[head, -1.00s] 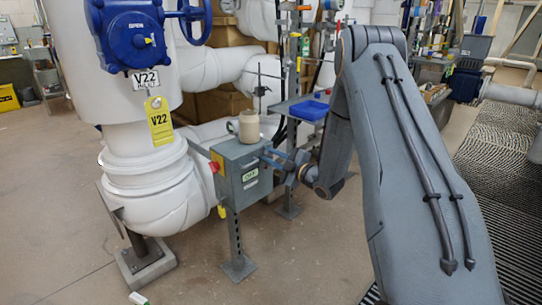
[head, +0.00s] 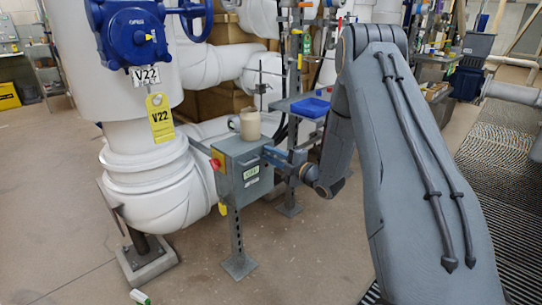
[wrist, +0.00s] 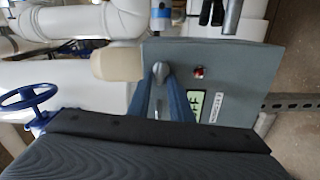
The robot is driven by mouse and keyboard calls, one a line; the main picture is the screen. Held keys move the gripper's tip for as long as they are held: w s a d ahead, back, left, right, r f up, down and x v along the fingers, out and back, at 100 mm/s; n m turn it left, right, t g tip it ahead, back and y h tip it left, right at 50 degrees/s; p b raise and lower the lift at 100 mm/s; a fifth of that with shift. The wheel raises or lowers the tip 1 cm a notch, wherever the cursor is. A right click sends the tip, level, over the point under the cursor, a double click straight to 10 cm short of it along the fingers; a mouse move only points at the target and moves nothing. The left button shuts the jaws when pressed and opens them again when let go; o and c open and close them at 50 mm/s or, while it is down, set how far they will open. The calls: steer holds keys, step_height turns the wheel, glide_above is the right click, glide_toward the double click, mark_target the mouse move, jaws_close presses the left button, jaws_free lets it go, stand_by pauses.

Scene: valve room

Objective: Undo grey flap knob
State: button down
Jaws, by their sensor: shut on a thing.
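A grey box (head: 232,180) stands on a metal post, with a small label on its front face. In the wrist view the same grey box (wrist: 240,65) fills the upper middle, and a grey knob (wrist: 161,69) sticks out from its face. My gripper (wrist: 160,80) has its two blue fingers on either side of the knob, shut on it. In the head view my gripper (head: 270,156) reaches the box's right-hand face from the right. The knob itself is hidden there by the fingers. The face looks flat against the box.
A beige jar (head: 250,124) stands on top of the box. A blue tray (head: 310,108) sits behind.

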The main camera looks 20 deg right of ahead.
steer(key=c, duration=1.9)
jaws_free()
steer(key=shift+o, duration=0.2)
steer(key=p+v, duration=0.1)
steer(key=v, duration=0.7)
steer(key=shift+w+a, duration=0.15)
steer(key=shift+a, duration=0.05)
